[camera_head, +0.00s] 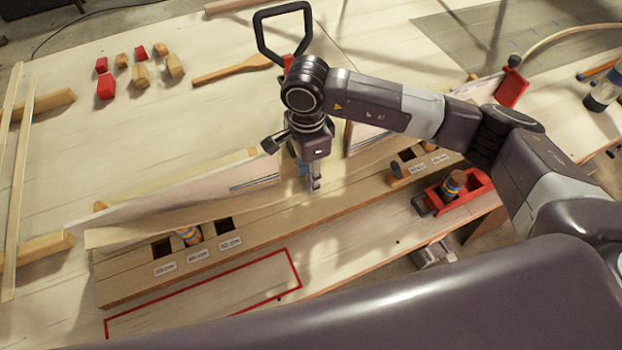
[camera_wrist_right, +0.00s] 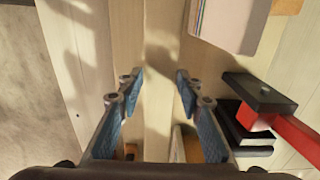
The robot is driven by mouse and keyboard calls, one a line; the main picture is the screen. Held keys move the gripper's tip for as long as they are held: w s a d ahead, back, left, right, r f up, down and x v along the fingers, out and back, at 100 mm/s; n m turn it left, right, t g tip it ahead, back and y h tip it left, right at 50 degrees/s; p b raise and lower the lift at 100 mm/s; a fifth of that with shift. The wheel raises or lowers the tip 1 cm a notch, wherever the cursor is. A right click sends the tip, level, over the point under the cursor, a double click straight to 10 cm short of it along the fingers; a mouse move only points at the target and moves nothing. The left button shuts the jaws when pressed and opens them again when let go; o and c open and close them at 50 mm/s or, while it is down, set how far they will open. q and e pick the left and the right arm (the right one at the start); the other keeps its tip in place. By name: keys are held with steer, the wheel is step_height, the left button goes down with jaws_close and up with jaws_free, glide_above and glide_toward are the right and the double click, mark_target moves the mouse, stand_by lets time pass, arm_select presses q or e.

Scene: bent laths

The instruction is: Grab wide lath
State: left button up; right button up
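A wide, thin pale lath (camera_head: 160,222) with a slight bend lies lengthwise along the slotted wooden bench strip (camera_head: 130,287) at left in the head view. Its right end reaches close to my right gripper (camera_head: 314,186), which points down over the strip. In the right wrist view the right gripper (camera_wrist_right: 160,78) is open, its blue-padded fingers apart with pale wood below them. My left gripper is not in view.
A pale block with coloured edge stripes (camera_head: 250,186) stands behind the lath; it also shows in the wrist view (camera_wrist_right: 232,22). A red and black clamp (camera_wrist_right: 280,123) is right of the fingers. A red tool holder (camera_head: 466,189) sits to the right. A red outlined area (camera_head: 205,292) is empty.

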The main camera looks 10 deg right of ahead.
steer(key=c, duration=0.7)
steer(key=shift+r, duration=0.1)
